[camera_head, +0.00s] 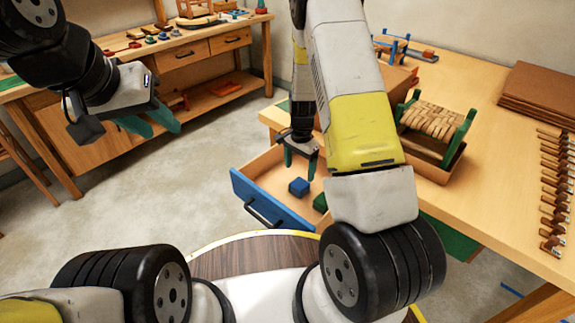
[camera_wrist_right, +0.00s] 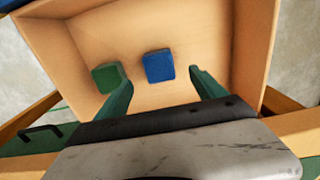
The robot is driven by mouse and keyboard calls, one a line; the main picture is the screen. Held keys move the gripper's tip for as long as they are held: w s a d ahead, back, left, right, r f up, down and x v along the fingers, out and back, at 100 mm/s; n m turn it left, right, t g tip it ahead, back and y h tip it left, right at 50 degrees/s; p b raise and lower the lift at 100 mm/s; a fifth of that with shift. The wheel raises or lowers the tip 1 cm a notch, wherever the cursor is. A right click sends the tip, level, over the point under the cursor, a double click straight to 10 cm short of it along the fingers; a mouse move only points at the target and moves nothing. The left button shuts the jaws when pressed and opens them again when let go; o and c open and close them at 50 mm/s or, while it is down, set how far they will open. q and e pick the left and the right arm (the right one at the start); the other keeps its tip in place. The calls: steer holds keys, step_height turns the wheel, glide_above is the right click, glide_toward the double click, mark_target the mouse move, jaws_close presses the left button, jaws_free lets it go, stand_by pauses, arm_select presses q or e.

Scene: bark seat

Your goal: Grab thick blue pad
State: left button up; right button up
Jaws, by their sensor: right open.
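A thick blue pad (camera_head: 299,187) lies on the floor of the open drawer. It also shows in the right wrist view (camera_wrist_right: 158,66), ahead of and between my right gripper's fingers, apart from them. My right gripper (camera_head: 302,158) is open and points down into the drawer, just above and behind the blue pad in the head view. Its green fingers (camera_wrist_right: 163,92) hold nothing. A green pad (camera_wrist_right: 107,77) lies left of the blue one in the wrist view, beside the left finger; my arm partly hides it in the head view (camera_head: 320,202). My left gripper (camera_head: 150,122) hangs empty, away from the drawer.
The drawer (camera_head: 257,211) has a blue front with a dark handle and wooden walls around the pads. The workbench (camera_head: 500,180) holds a woven seat frame (camera_head: 434,122), a brown board stack (camera_head: 541,92) and several clamp-like tools. Another bench (camera_head: 90,150) stands back left.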

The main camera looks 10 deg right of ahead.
mark_target(299, 183)
step_height(299, 183, down, 8)
steer(key=shift+d+f, duration=0.15)
stand_by(0.3)
steer(key=c, duration=1.4)
